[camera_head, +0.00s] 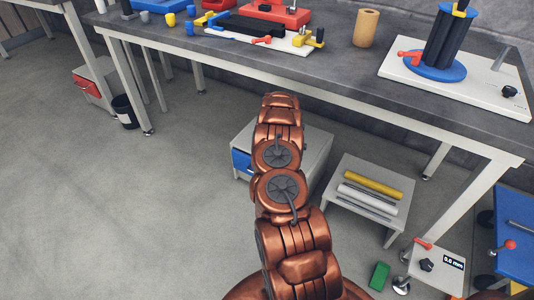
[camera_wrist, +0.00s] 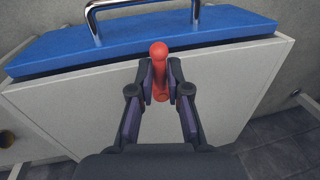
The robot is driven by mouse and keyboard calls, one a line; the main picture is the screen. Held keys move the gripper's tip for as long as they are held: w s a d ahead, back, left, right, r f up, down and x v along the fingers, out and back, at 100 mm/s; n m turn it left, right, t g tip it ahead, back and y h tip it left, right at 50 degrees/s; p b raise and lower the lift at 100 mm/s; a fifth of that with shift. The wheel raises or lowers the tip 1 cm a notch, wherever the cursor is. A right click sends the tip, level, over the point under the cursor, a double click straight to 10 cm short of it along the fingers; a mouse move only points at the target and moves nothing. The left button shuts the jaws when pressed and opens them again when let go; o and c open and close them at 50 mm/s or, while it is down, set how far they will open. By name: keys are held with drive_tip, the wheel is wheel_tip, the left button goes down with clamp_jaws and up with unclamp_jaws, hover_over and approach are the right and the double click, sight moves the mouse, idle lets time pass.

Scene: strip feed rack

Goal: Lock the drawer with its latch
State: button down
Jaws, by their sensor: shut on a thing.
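The latch (camera_wrist: 158,50) is a red bar with a round end in the wrist view, beside the edge of a blue drawer front (camera_wrist: 225,26). My gripper (camera_wrist: 160,78) is shut on the latch, one dark finger on each side. A bent metal handle (camera_wrist: 95,22) is on the blue front. A thin dark line runs between the front and the light grey cabinet (camera_wrist: 85,95). In the head view a grey cabinet (camera_head: 310,142) with a blue drawer front (camera_head: 241,163) stands under the bench, partly behind my arm. My gripper and the latch are hidden there.
The long grey bench (camera_head: 345,75) with tools passes above the cabinet. A low stand (camera_head: 345,165) with yellow and white rolls is just right of it. A green block (camera_head: 379,276) lies on the floor. The floor at left (camera_head: 120,220) is free.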

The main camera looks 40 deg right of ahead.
drive_tip(key=c, duration=1.1)
unclamp_jaws()
drive_tip(key=shift+c, duration=0.2)
